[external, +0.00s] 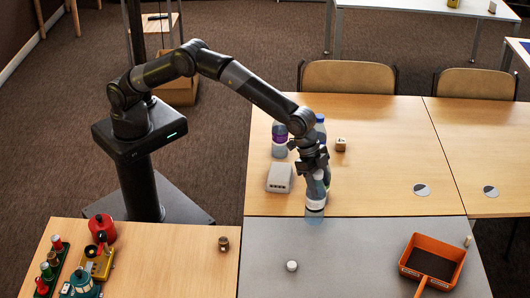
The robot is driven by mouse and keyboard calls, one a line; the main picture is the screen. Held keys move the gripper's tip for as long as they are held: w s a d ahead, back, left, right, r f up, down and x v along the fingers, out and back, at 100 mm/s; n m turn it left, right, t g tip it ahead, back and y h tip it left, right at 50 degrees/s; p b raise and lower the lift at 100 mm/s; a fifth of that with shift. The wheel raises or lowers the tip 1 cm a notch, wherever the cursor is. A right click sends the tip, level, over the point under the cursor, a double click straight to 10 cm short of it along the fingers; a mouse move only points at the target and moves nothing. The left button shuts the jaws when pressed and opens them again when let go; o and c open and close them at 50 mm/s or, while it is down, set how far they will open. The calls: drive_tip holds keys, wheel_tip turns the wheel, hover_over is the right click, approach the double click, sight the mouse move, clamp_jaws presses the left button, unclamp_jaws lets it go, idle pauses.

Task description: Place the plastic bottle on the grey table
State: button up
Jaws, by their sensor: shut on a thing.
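My gripper (317,174) is shut on a clear plastic bottle (315,203) with a whitish band, pointing downward. The bottle is roughly upright, and its upper part is hidden by the gripper. Its lower end shows over the seam between the wooden table (385,190) and the grey table (340,265). I cannot tell whether it touches a surface. Two other bottles stand farther back on the wooden table: one with a purple label (279,138) and one with a blue cap (320,130), partly hidden by my arm.
A pale box (279,178) and a small wooden cube (341,144) are on the wooden table. The grey table holds a white round piece (292,266), an orange tray (432,262) and a small peg (467,240). Its middle is clear. Colourful items crowd the near-left table (180,265).

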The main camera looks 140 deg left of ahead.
drive_tip(key=shift+w+a+f, duration=0.15)
drive_tip(key=shift+a+f, duration=0.2)
drive_tip(key=shift+a, duration=0.15)
drive_tip(key=shift+f, duration=1.95)
drive_tip(key=o, duration=1.2)
